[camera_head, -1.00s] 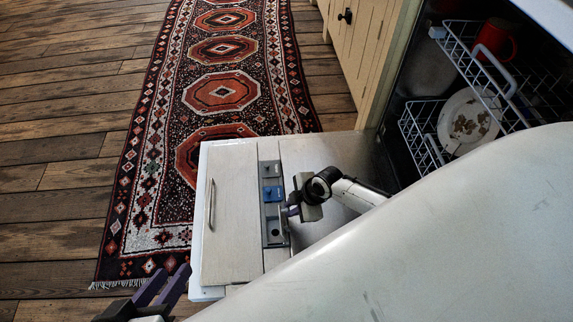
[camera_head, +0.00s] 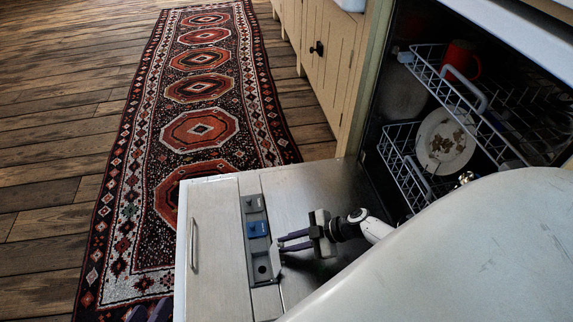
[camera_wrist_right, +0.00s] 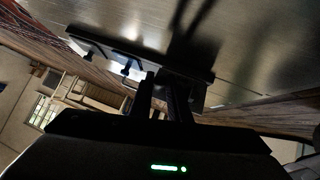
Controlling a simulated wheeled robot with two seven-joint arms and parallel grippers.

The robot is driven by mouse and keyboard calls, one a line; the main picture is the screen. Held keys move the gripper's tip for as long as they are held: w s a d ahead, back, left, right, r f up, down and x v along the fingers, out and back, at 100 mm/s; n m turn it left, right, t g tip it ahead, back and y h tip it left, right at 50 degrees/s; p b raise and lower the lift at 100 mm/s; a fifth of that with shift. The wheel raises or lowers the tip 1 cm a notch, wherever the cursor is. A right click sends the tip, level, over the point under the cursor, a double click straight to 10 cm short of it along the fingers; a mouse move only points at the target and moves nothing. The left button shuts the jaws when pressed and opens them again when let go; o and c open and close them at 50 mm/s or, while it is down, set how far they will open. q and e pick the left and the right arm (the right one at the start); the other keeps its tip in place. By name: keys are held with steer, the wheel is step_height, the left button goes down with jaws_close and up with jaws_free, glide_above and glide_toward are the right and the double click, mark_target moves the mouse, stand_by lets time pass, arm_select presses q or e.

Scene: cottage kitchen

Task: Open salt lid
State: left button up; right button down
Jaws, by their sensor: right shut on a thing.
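The open dishwasher door (camera_head: 218,225) lies flat and carries a long grey dispenser strip (camera_head: 257,205). The strip has a grey cap, a blue cap (camera_head: 258,229) and, at its near end, a recess with a dark round hole (camera_head: 262,268). A grey flap, which looks like the salt lid (camera_head: 276,258), stands raised beside this recess. My right gripper (camera_head: 283,243) reaches in from the right and is shut on the lid. The wrist view shows its fingers (camera_wrist_right: 165,95) by the dark strip.
The dishwasher racks (camera_head: 405,165) to the right hold a red mug (camera_head: 461,58) and a stained white plate (camera_head: 444,142). A patterned rug (camera_head: 200,130) lies on the wood floor beyond the door. Cream cabinets (camera_head: 335,75) stand behind.

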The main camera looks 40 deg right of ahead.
arm_select(q)
steer(key=shift+f, duration=0.1)
arm_select(e)
steer(key=shift+d+f+y, duration=0.1)
steer(key=shift+y, duration=0.2)
steer(key=c, duration=1.7)
jaws_free()
arm_select(q)
steer(key=shift+a, duration=0.1)
arm_select(e)
steer(key=shift+o, duration=0.2)
steer(key=shift+s, duration=0.1)
